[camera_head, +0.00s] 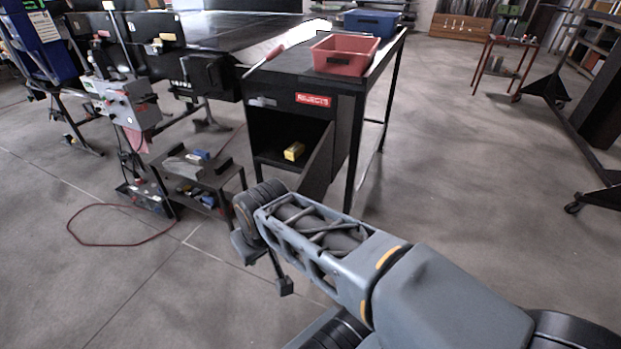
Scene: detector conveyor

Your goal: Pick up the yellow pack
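The yellow pack (293,151) is a small block lying inside the dark reject compartment (271,129) below the red REJECTS label. The compartment's front is open, with a slanted dark panel at its right. My arm reaches in from the lower right, and its wrist is in front of and below the compartment. My gripper (284,286) hangs below the wrist, partly hidden by the arm, apart from the pack. Its finger gap cannot be made out.
A red tray (345,54) and a blue bin (371,23) stand on the table above the compartment. A low dark cart (199,181) with items stands left of it. A red cable (107,243) lies on the floor at left. Floor at right is mostly clear.

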